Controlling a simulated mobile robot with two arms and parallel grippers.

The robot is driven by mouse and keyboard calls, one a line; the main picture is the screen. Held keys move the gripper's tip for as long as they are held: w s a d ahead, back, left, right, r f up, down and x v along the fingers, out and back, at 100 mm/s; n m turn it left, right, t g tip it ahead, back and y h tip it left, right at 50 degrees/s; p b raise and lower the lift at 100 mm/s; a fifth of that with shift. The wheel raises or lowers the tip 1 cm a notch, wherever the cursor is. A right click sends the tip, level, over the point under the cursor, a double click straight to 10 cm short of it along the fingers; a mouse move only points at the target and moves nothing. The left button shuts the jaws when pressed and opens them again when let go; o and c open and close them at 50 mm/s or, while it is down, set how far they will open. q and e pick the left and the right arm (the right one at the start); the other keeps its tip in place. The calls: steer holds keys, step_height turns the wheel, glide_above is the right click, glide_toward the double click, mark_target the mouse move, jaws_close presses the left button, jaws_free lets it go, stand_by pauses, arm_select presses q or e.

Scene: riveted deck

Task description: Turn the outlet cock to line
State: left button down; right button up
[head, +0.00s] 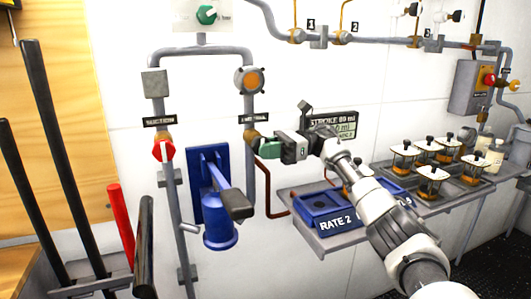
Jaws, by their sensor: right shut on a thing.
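The outlet cock (251,135) sits low on the right-hand vertical pipe, with a brass body under a small black label I cannot read clearly. Its green handle (267,149) sticks out to the right of the pipe. My right gripper (277,147) reaches in from the right and is shut on this green handle. The fingers and gripper body hide part of the handle, so its exact angle is hard to tell. My left gripper is not in view.
A red-handled cock (163,150) sits on the left pipe under a SUCTION label. A blue pump (220,232) with a dark lever stands between the pipes. A shelf with a blue RATE 2 tray (318,207) lies below my right arm. Black and red bars stand at the left.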

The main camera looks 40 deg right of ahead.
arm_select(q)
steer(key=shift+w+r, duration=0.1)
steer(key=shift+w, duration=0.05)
arm_select(e)
steer(key=shift+r, duration=0.1)
steer(key=o, duration=0.9)
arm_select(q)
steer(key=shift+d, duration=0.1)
arm_select(e)
steer(key=v, duration=1)
steer(key=shift+s+d, duration=0.15)
steer(key=shift+d, duration=0.2)
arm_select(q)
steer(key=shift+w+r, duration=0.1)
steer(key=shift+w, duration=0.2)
